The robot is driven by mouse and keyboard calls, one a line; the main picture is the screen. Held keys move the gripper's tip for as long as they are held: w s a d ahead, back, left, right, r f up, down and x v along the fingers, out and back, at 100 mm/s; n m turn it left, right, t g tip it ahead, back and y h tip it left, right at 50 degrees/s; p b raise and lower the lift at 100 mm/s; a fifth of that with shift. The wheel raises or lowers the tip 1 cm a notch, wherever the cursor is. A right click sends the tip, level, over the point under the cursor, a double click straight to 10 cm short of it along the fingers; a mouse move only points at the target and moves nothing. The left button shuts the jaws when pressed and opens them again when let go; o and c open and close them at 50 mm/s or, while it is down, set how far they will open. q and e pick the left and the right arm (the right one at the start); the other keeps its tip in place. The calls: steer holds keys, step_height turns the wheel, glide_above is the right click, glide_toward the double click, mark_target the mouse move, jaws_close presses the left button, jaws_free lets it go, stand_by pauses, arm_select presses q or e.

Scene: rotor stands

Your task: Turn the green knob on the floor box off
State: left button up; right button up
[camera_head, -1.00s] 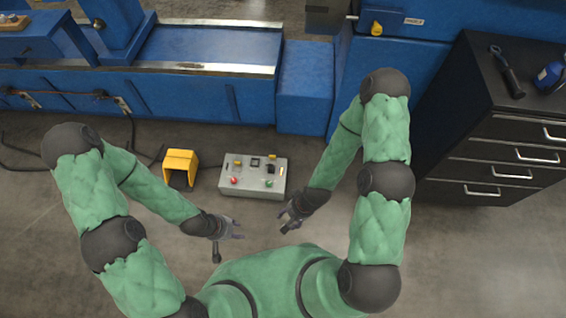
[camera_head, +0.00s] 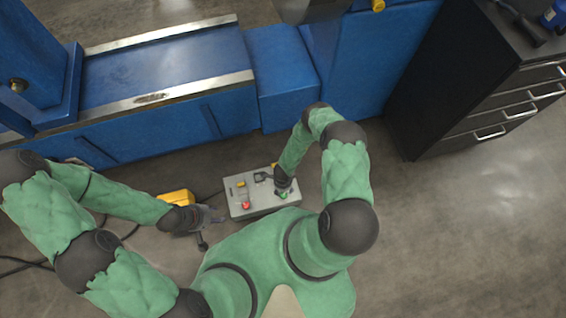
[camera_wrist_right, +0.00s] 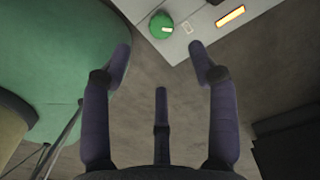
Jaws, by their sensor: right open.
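The floor box (camera_head: 235,191) is a light grey control box on the floor with several controls on top. Its green knob (camera_head: 283,195) is at the near right of the panel, and it shows as a round green knob in the right wrist view (camera_wrist_right: 161,25). My right gripper (camera_wrist_right: 160,60) is open and empty, with the knob beyond its fingertips and not touched, as far as I can tell. In the head view the right arm reaches down over the box's right side. My left gripper (camera_head: 216,215) is left of the box, near the floor; its finger opening is too small to tell.
A yellow pedal housing (camera_head: 175,198) with cables lies to the left. The blue machine (camera_head: 160,125) is behind, and a black drawer cabinet (camera_head: 440,80) stands right. Floor at right is clear.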

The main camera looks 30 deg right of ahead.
mark_target(283, 195)
step_height(283, 195, down, 11)
steer(key=b, duration=0.5)
steer(key=shift+r, duration=0.15)
steer(key=c, duration=1.1)
